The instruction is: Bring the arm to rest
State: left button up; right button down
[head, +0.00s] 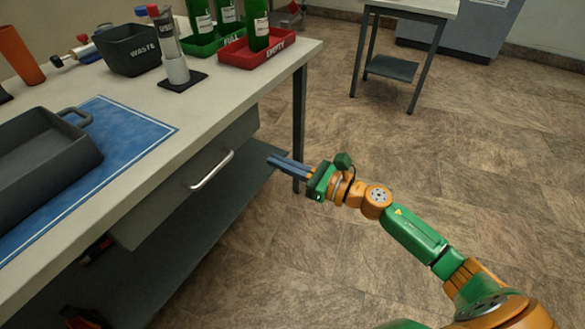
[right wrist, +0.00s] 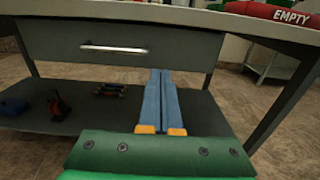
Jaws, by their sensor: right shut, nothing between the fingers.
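My right arm (head: 418,232) reaches in from the lower right in the head view, green and orange. Its right gripper (head: 272,160) is beside the workbench, out past the front edge and lower than the top, near the drawer and the front leg. Its blue fingers lie side by side and are shut with nothing between them; they also show in the right wrist view (right wrist: 161,78), pointing at the bench below its drawer. My left gripper is not in either view.
The workbench (head: 215,115) bears a blue mat (head: 150,135), grey tray (head: 75,170), waste bin (head: 130,62), red EMPTY tray (head: 282,47) and green FULL tray (head: 203,50) with bottles. A drawer handle (head: 212,170) juts out. Open floor (head: 360,150) lies right; a small table (head: 410,8) stands behind.

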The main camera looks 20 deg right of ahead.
jog(key=s+d+f+m+h, duration=0.2)
jog(key=d+f+m+h, duration=0.6)
jog(key=f+m, duration=0.75)
jog(key=s+d+f+m+g+h, duration=0.15)
jog(key=s+f+m+g, duration=0.25)
jog(key=s+f+m, duration=0.7)
jog(key=s+d+f+m+g+h, duration=0.1)
jog(key=s+f+m+g+h, duration=0.15)
jog(key=s+f+m, duration=0.8)
jog(key=s+a+f+m+g, duration=0.35)
jog(key=s+f+g, duration=0.35)
jog(key=s, duration=0.5)
jog(key=s+a+r+p, duration=0.1)
jog(key=s+r+p, duration=0.1)
jog(key=r+p, duration=0.9)
jog(key=s+a+r+y+p, duration=0.1)
jog(key=s+a+r+p, duration=0.1)
jog(key=r+p, duration=0.9)
jog(key=shift+m+p, duration=0.35)
jog(key=shift+p, duration=0.2)
